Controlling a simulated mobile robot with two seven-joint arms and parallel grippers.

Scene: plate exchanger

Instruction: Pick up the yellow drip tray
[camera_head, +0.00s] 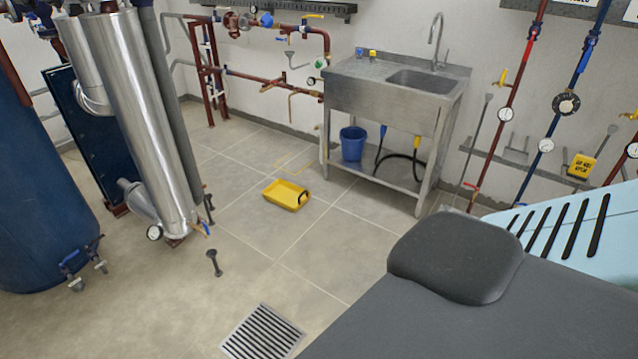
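The yellow drip tray (284,196) lies on the tiled floor near the middle of the view, in front and to the left of the sink stand. It is a shallow tray, and a dark handle-like part shows at its right end. Nothing touches it from above. Neither of my grippers is in view.
A steel sink stand (395,95) with a blue bucket (353,143) on its lower shelf stands behind. Silver pipes (140,110) and a blue tank (40,200) are at left. A floor drain grate (262,333) and a short dark post (214,262) are nearer. Floor around the tray is clear.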

